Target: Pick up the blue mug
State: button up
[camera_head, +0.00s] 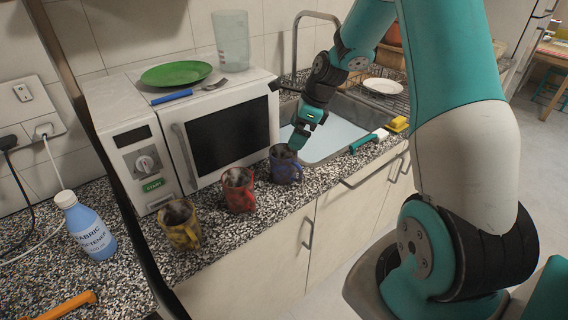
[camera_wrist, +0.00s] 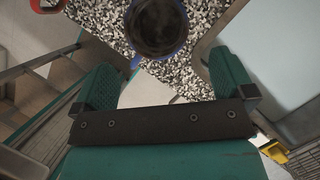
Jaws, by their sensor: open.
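The blue mug (camera_head: 284,165) stands upright on the speckled counter, in front of the right end of the microwave. In the wrist view the blue mug (camera_wrist: 157,27) shows from above at the top middle, dark inside, partly cut by the frame edge. My gripper (camera_head: 298,142) is just above and behind the mug's right side in the head view. In the wrist view my gripper (camera_wrist: 166,80) has its two teal fingers wide apart and nothing between them. The mug lies beyond the fingertips, roughly centred between them.
A red mug (camera_head: 239,190) and a yellow mug (camera_head: 180,225) stand to the left along the counter. The microwave (camera_head: 183,135) is behind, with a green plate (camera_head: 176,73) on top. The sink (camera_head: 335,135) is to the right, with a brush (camera_head: 368,141) at its front edge.

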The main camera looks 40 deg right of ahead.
aim_at(282, 157)
jog(key=shift+a+p+x, duration=0.15)
jog(key=shift+p+x, duration=0.6)
jog(key=shift+x, duration=1.75)
jog(key=shift+a+p+x, duration=0.15)
jog(key=shift+p+x, duration=0.55)
jog(key=shift+x, duration=1.8)
jog(key=shift+r, duration=0.15)
jog(key=c, duration=0.9)
